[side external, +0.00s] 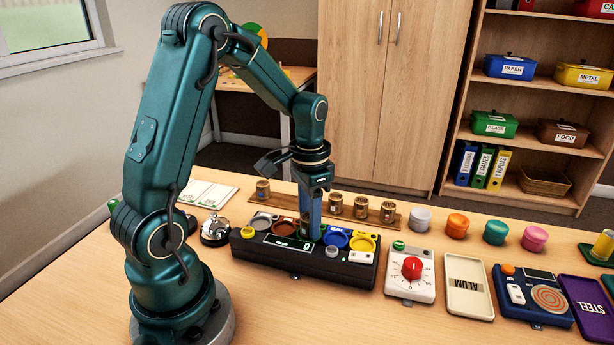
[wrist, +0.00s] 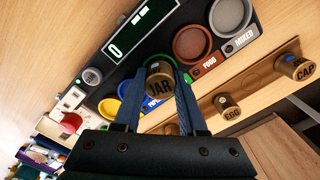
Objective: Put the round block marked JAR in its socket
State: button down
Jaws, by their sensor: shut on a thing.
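My gripper (wrist: 160,88) is shut on the brown-gold round block marked JAR (wrist: 159,84), which sits between its two blue fingertips in the wrist view. In the side view my gripper (side external: 308,228) points down over the middle of a black sorting unit (side external: 318,264), and the block is hidden or too small to make out there. In the wrist view the block overlaps the green cup (wrist: 153,62); I cannot tell its height above the unit. No socket marked JAR can be picked out.
A wooden rack (side external: 348,213) behind the unit bears several round blocks, including EGG (wrist: 228,106) and CAP (wrist: 296,68). Grey, brown, blue and yellow cups (side external: 362,243) line the unit. A red-knob dial box (side external: 411,272) and coloured jars (side external: 457,225) stand to the right.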

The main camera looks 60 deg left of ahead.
jog(key=shift+f, duration=0.2)
jog(key=c, duration=0.8)
grip_release()
jog(key=shift+o, duration=0.2)
jog(key=shift+r, duration=5.5)
jog(key=shift+r, duration=3)
jog(key=shift+d, duration=0.15)
